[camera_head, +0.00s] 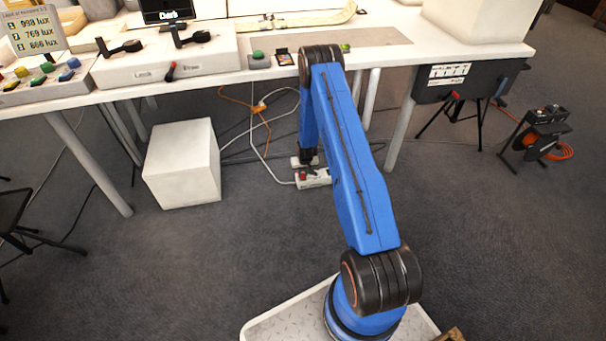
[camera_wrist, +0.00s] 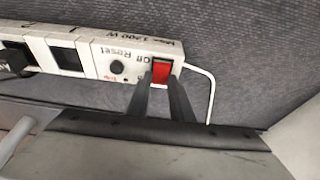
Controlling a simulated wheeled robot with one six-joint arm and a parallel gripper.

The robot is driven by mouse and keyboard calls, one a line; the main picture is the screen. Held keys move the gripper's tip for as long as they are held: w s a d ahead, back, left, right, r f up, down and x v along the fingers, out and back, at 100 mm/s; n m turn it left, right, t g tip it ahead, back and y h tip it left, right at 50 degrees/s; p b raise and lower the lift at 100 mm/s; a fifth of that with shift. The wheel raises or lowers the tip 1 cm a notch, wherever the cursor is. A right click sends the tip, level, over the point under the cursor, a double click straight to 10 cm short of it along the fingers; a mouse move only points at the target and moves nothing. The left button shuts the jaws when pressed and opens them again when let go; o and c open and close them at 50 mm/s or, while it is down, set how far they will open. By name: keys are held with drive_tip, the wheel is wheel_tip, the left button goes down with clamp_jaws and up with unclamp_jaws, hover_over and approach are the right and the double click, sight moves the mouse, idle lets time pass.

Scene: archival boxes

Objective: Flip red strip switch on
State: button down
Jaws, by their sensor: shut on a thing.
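The white power strip (camera_wrist: 90,55) lies on the grey carpet, and it also shows in the head view (camera_head: 318,181), partly hidden by my arm. Its red switch (camera_wrist: 161,71) is near the strip's right end in the wrist view, next to a black reset button (camera_wrist: 117,67) and printed labels. My gripper (camera_wrist: 161,79) is at the switch, with one dark finger on each side of the red rocker, shut on it. In the head view my gripper (camera_head: 306,166) reaches down under the table to the strip. I cannot tell the rocker's position.
The white table (camera_head: 250,70) stands above and behind the strip. A white box (camera_head: 182,165) is on the floor to the left. Cables (camera_head: 262,120) run behind the strip. A table leg (camera_head: 400,130) stands to the right. Carpet in front is clear.

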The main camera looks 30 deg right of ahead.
drive_tip(key=shift+w+g, duration=0.1)
drive_tip(key=shift+g, duration=0.3)
drive_tip(key=c, duration=1.6)
unclamp_jaws()
drive_tip(key=shift+o, duration=0.2)
drive_tip(key=v, duration=1.7)
drive_tip(key=shift+d+r, duration=0.2)
